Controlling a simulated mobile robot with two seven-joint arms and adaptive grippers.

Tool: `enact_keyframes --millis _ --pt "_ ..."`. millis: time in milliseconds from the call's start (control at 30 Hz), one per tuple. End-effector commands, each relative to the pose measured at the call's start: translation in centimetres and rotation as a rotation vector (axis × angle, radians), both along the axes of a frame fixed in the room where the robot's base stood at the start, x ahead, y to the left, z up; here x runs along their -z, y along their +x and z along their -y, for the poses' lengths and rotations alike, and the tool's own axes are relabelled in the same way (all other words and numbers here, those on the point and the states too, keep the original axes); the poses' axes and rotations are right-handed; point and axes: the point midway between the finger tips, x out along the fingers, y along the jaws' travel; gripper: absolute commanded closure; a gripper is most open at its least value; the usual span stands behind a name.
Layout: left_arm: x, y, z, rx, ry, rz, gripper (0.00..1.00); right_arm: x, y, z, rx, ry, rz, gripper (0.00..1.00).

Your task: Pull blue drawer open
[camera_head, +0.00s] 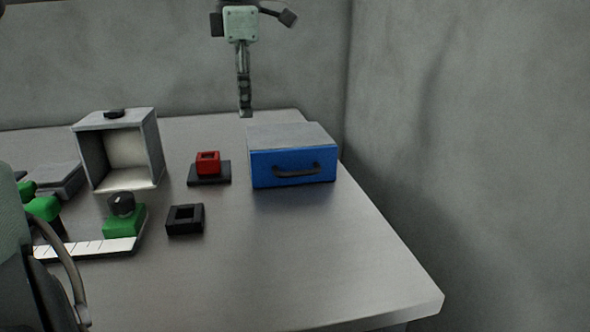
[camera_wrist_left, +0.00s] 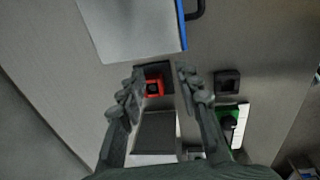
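The blue drawer (camera_head: 262,170) sits in a grey box on the right of the table, its front flush with the box. It has a dark handle (camera_head: 297,171). In the left wrist view, the drawer front shows as a blue strip (camera_wrist_left: 182,26) and the handle (camera_wrist_left: 196,9) is cut off by the top edge. My left gripper (camera_head: 245,113) points down, raised above the table and left of the handle in the head view. In the left wrist view its fingertips (camera_wrist_left: 158,71) are apart with nothing between them. My right gripper is not in view.
A red block (camera_head: 208,161) on a dark base stands left of the drawer box. A black square frame (camera_head: 185,219), a green block (camera_head: 122,221) with a dark knob and an open grey cabinet (camera_head: 153,143) stand farther left. The table before the drawer is clear.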

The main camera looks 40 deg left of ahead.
Motion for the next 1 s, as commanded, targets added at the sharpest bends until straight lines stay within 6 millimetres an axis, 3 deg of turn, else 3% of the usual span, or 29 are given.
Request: enact_keyframes --millis 33,100,233,700,1000 --pt "1.1 0.6 3.5 0.014 0.031 0.007 0.76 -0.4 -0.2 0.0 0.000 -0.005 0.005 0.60" --pt "1.8 1.0 7.3 0.009 0.048 0.023 0.81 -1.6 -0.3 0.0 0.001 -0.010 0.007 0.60" --pt "3.0 1.0 11.1 0.000 0.056 0.036 0.81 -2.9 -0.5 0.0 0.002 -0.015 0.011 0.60" --pt "9.2 1.7 10.5 -0.005 0.051 0.038 0.81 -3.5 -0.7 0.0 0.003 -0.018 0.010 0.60" --pt "10.3 1.9 10.3 -0.005 0.052 0.041 0.81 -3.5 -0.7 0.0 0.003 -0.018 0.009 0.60"
